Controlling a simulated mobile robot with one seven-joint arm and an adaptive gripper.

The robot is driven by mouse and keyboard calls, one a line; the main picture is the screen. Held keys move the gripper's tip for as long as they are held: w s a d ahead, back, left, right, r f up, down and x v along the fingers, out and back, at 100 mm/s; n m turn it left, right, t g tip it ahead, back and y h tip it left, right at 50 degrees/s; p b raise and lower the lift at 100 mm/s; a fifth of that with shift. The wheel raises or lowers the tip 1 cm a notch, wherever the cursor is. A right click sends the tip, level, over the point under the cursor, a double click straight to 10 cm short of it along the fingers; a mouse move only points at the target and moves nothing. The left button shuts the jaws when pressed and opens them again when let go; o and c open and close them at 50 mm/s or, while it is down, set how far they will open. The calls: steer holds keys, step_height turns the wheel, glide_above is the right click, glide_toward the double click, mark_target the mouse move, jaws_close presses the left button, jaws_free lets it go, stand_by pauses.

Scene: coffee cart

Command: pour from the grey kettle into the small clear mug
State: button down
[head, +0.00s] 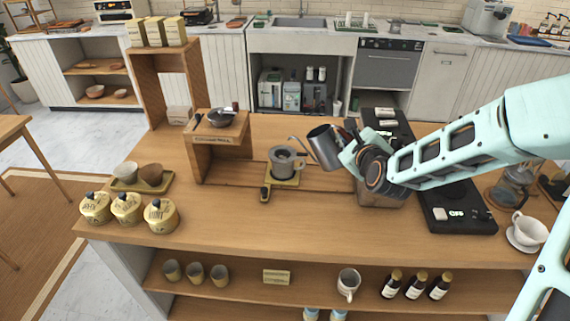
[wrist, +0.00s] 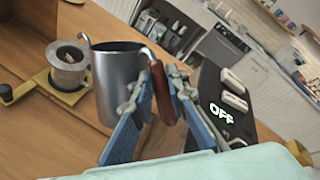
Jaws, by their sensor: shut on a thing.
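The grey kettle (head: 325,146) is in my gripper (head: 352,155), held above the cart top. Its body leans a little in the head view, and its thin spout points left. In the wrist view the kettle (wrist: 118,80) shows its dark open top, and the fingers (wrist: 162,110) close around its brown handle (wrist: 167,95). Left of it, a small greyish, see-through-looking mug (head: 283,166) stands on a yellow stand, with a metal piece in its top; it also shows in the wrist view (wrist: 67,68). The spout tip is near the mug's upper right. No liquid stream is visible.
A wooden stand (head: 205,165) with a dark bowl is left of the mug. Yellow canisters (head: 160,216) line the left edge. The front middle of the top is clear.

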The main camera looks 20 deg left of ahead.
steer(key=shift+r, duration=0.1)
stand_by(0.3)
steer(key=shift+a+r, duration=0.2)
steer(key=shift+r, duration=0.15)
steer(key=shift+p, duration=0.3)
steer(key=shift+w+a+r+n+h, duration=0.1)
steer(key=shift+a+r+n+h, duration=0.1)
steer(key=shift+r+n+h, duration=0.15)
steer(key=shift+r, duration=0.1)
stand_by(0.6)
stand_by(1.1)
steer(key=shift+d+f+b, duration=0.25)
steer(key=shift+f+b, duration=0.35)
steer(key=shift+f, duration=0.05)
steer(key=shift+d+f+b, duration=0.2)
steer(key=shift+f+b, duration=0.1)
steer(key=shift+b, duration=0.25)
